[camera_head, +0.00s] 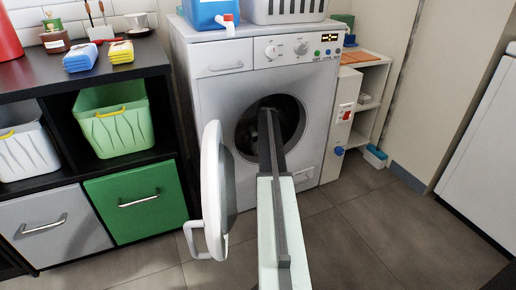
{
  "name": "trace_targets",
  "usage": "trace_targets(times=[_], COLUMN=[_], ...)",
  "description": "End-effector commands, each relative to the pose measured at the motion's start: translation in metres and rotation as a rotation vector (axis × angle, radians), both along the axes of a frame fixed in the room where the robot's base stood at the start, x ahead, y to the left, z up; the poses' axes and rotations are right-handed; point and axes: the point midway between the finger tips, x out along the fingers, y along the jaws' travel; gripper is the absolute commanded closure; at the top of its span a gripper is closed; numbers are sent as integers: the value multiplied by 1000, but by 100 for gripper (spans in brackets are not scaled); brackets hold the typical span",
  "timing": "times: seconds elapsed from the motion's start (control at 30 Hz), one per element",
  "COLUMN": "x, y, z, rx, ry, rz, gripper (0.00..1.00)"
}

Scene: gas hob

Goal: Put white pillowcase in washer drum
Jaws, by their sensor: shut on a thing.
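The washer (215,95) stands in the middle with its round door (213,185) swung open to the left. The washer drum (290,112) shows as a dark round opening. My arm reaches straight into this opening, and its dark far end lies within the round. The jaws of my gripper are hidden in the drum behind the arm. No white pillowcase can be seen, and the inside of the drum is too dark to make out.
At left, a black shelf (130,65) holds a green basket (118,130), a white basket (27,152) and drawers. A blue container (205,12) and a white laundry basket (285,10) stand on the washer. A low white shelf (372,85) is at right. The right floor (385,235) is clear.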

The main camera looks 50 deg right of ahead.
Motion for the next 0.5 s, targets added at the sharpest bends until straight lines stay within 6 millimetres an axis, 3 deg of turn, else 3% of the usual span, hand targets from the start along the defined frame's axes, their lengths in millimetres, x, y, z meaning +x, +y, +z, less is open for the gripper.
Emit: trace_targets(times=[0.3,0.33,0.4,0.5], x=[0,0,-1,-1], y=[0,0,0,0], z=[-3,-2,-1,-1], rx=[0,0,0,0], ry=[0,0,0,0], rz=[-1,-1,-1,-1], gripper=[89,29,13,13])
